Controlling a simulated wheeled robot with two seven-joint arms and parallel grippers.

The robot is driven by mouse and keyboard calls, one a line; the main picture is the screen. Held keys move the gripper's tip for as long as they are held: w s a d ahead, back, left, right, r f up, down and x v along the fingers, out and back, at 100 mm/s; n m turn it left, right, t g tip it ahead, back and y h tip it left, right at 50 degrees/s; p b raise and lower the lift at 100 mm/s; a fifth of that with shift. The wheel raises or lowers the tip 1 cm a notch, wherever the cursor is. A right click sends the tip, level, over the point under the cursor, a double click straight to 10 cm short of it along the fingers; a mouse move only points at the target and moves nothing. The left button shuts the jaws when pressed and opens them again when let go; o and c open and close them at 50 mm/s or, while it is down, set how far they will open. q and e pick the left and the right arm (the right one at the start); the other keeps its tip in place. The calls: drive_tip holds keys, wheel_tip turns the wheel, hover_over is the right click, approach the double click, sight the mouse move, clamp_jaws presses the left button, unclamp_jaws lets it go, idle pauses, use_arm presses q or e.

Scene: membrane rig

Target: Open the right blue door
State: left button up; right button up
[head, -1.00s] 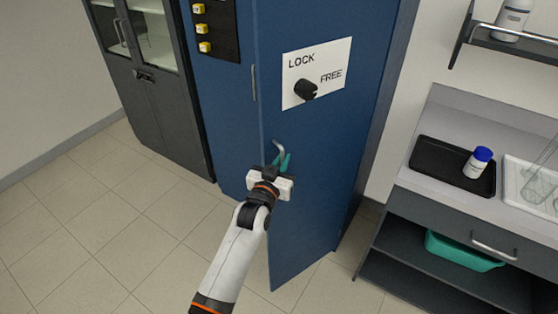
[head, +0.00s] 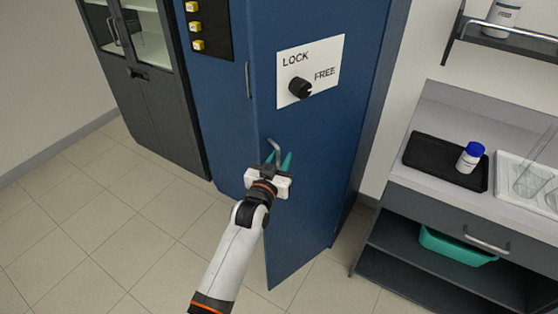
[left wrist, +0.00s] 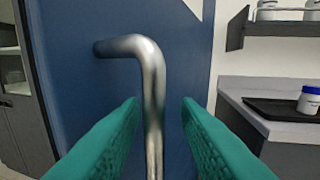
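The right blue door (head: 310,190) stands ajar in the head view, its left edge swung out from the cabinet front. Its bent metal handle (head: 275,147) is on the left part of the door; in the left wrist view the handle (left wrist: 152,85) fills the middle. My left gripper (head: 278,160) is open at the handle. Its teal fingers stand on either side of the handle's vertical bar, with gaps visible in the left wrist view (left wrist: 160,108). A black knob (head: 299,87) sits on the LOCK/FREE plate (head: 322,62) above. My right gripper is not in view.
A dark cabinet (head: 150,100) stands at the left. At the right, a bench (head: 435,105) holds a black tray (head: 420,160) and a blue-capped bottle (head: 470,158). A teal bin (head: 455,245) is below. Tiled floor (head: 120,225) is clear at front left.

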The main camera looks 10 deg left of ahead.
use_arm(q)
drive_tip(key=shift+s+a+f, duration=0.1)
drive_tip(key=shift+s+a, duration=0.1)
drive_tip(key=shift+s, duration=0.25)
drive_tip(key=b+v, duration=0.2)
drive_tip(key=v, duration=0.9)
